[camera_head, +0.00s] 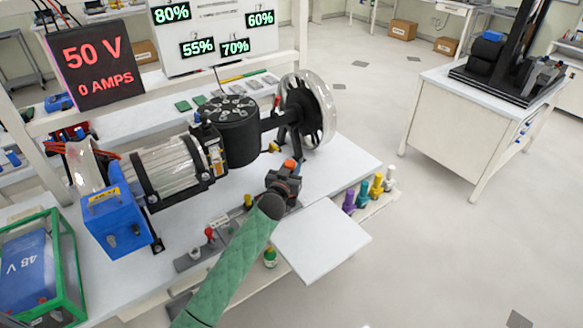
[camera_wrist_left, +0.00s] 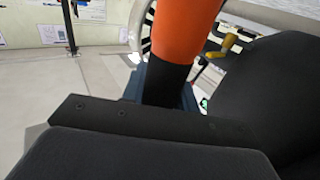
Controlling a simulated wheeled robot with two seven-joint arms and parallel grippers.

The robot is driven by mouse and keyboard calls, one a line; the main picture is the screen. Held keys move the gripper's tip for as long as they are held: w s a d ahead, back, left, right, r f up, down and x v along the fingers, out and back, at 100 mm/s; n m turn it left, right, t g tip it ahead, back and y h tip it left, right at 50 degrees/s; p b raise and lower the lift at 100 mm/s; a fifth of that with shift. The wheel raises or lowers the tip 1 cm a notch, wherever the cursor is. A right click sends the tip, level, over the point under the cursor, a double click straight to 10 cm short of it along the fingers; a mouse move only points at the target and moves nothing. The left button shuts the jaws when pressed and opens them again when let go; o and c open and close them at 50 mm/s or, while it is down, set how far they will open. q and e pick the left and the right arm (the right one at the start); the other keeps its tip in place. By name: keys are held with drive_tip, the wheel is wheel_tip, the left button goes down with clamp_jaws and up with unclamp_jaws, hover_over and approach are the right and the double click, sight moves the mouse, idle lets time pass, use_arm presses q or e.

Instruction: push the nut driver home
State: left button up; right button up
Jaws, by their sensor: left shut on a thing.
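My left gripper (camera_head: 284,183) is near the table's front edge, at the end of my green-sleeved arm. It is shut on an orange-and-black handle, which I take for the nut driver; its orange top (camera_head: 290,165) shows just above the gripper. In the left wrist view the handle (camera_wrist_left: 186,35) rises large from between the dark jaws. The driver's lower end is hidden, so I cannot tell what it touches. The motor rig, with a clear cylinder (camera_head: 172,165), a black drum (camera_head: 228,127) and a spoked wheel (camera_head: 322,112), stands behind the gripper. My right gripper is out of view.
A bare white panel (camera_head: 320,240) lies right of my arm. Purple, teal, yellow and white pegs (camera_head: 376,185) stand at the right edge. A blue box (camera_head: 115,222) and a green-framed battery (camera_head: 28,272) are at left. A display (camera_head: 92,65) reads 50 V, 0 AMPS.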

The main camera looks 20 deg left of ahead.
use_arm(q)
drive_tip(key=o, duration=1.1)
drive_tip(key=shift+c, duration=0.2)
drive_tip(key=shift+f, duration=0.1)
